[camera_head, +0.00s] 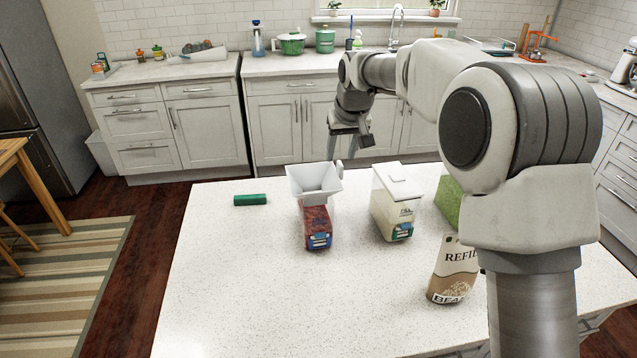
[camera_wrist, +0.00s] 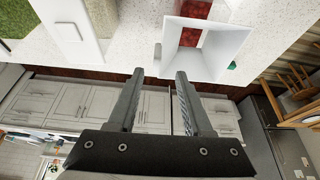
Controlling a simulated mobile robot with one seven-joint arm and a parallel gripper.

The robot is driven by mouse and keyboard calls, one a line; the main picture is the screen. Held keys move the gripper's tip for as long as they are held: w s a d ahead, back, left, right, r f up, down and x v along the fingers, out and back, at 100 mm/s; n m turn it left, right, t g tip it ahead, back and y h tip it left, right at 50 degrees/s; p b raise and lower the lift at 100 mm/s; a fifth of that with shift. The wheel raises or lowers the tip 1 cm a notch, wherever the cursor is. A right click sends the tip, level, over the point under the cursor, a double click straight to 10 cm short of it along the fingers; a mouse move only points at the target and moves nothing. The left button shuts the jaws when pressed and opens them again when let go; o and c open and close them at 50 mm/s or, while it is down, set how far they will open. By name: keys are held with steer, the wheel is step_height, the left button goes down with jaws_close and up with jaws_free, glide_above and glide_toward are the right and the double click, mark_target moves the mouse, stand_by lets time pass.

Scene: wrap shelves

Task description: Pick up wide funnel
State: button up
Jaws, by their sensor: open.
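The wide funnel (camera_head: 314,180) is white with a square mouth and a small tab on its right side. It sits on top of a clear container with red contents (camera_head: 318,224) on the white island counter. In the wrist view the funnel (camera_wrist: 226,46) is just beyond the fingertips, with its tab near the gap between them. My gripper (camera_head: 342,150) is open and empty, behind and slightly right of the funnel in the head view. Both fingers show in the wrist view (camera_wrist: 159,76), apart from the funnel as far as I can tell. The funnel's spout is hidden.
A white-lidded container (camera_head: 397,200) stands right of the funnel. A green container (camera_head: 450,200) and a beans refill bag (camera_head: 453,270) are farther right, near my arm. A green cylinder (camera_head: 250,200) lies to the left. The counter's front left (camera_head: 230,290) is clear.

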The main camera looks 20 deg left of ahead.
mark_target(340, 164)
steer(key=shift+d+p+x, duration=0.2)
steer(key=shift+p+x, duration=0.1)
steer(key=shift+x, duration=2.4)
jaws_close()
